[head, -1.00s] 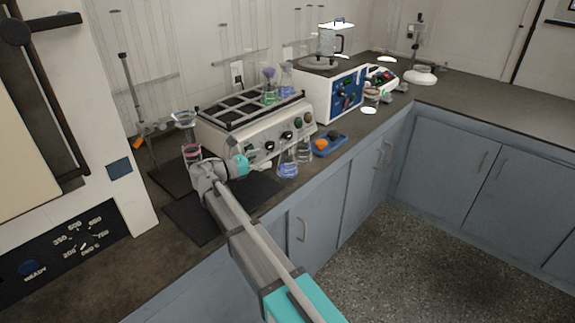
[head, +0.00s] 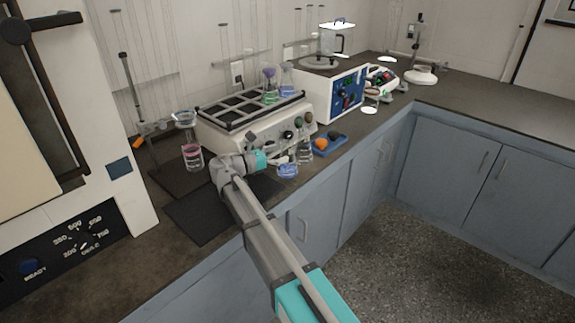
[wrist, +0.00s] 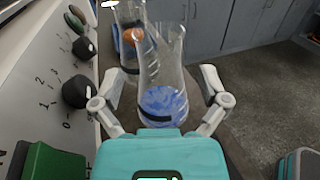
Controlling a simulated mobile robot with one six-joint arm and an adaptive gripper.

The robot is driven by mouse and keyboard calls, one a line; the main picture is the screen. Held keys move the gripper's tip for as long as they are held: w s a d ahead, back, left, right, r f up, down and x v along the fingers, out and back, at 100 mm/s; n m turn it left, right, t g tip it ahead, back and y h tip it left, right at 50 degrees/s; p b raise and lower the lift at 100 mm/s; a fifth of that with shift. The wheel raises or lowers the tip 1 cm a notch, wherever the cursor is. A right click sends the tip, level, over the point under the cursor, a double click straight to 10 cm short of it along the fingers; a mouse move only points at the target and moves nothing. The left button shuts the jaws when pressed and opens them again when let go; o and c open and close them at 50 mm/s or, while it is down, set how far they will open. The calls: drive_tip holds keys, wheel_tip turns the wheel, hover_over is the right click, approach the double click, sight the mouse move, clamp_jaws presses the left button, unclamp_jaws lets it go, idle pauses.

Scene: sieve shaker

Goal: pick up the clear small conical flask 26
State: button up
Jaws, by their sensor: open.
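Two conical flasks stand close together in front of the shaker. The clear one (head: 305,155) shows no coloured contents and also appears at the top left of the wrist view (wrist: 124,62). The other, with blue contents (head: 288,171), is nearer to me and partly overlaps it in the wrist view (wrist: 164,102). No number 26 is readable on either. My gripper (wrist: 162,78) is open, its fingers on either side of the blue-content flask, with the clear flask just beyond. In the head view my gripper (head: 280,160) partly hides the blue-content flask.
The shaker (head: 255,130) with knobs stands close along the left of the gripper; flasks sit on its rack. A blue tray (head: 330,145) with an orange item lies beyond the flasks. The counter edge is close on the right.

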sight(287, 151)
drive_tip(key=shift+x, duration=1.55)
clamp_jaws()
